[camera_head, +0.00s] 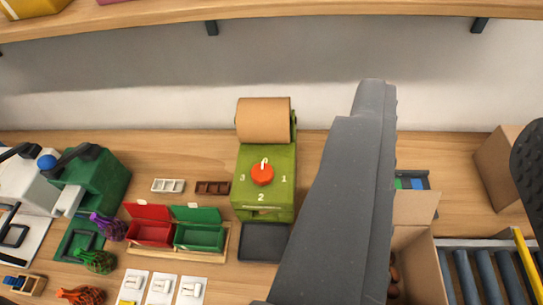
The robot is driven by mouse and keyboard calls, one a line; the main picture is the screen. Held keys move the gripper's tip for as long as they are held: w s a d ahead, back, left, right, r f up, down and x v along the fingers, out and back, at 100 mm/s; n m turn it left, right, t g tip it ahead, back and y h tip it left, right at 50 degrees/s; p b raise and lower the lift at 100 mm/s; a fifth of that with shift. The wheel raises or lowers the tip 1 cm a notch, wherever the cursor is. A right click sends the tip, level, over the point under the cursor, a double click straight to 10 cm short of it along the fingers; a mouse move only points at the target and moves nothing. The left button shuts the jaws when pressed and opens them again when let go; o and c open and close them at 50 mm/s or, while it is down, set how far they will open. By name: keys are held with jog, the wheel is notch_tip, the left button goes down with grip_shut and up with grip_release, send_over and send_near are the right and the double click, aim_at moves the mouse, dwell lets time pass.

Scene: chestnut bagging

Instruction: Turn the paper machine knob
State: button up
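The green paper machine (279,205) stands on the wooden table in the middle, with a brown paper roll (264,120) on top. Its red-orange knob (262,174) faces me, and its white pointer mark is at the top, by the 0. The numbers 1, 2 and 3 are printed around the knob at right, bottom and left. My grey arm (345,210) rises from the bottom edge, just right of the machine and apart from the knob in the picture. My gripper's fingers cannot be made out.
A black tray (264,242) lies before the machine. Red (150,234) and green (199,237) lidded boxes stand left of it. A dark green device (95,182) and net bags are farther left. An open cardboard box (424,270) and a roller conveyor (487,277) are at right.

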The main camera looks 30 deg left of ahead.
jog(key=shift+w+a, duration=0.1)
jog(key=shift+w, duration=0.2)
jog(key=o, duration=0.7)
jog(key=shift+w, duration=0.2)
jog(key=shift+o, duration=0.2)
jog(key=n+g+y+p, duration=0.4)
jog(key=n+g+p, duration=0.7)
jog(key=n+g, duration=0.15)
send_over(262, 172)
jog(key=s+d, duration=0.3)
jog(key=d, duration=0.2)
notch_tip(262, 172, down, 33)
jog(key=shift+g, duration=0.35)
jog(key=x, duration=1.3)
jog(key=shift+w+a+r+p, duration=0.15)
jog(key=shift+w+p, duration=0.1)
jog(key=shift+p, duration=0.15)
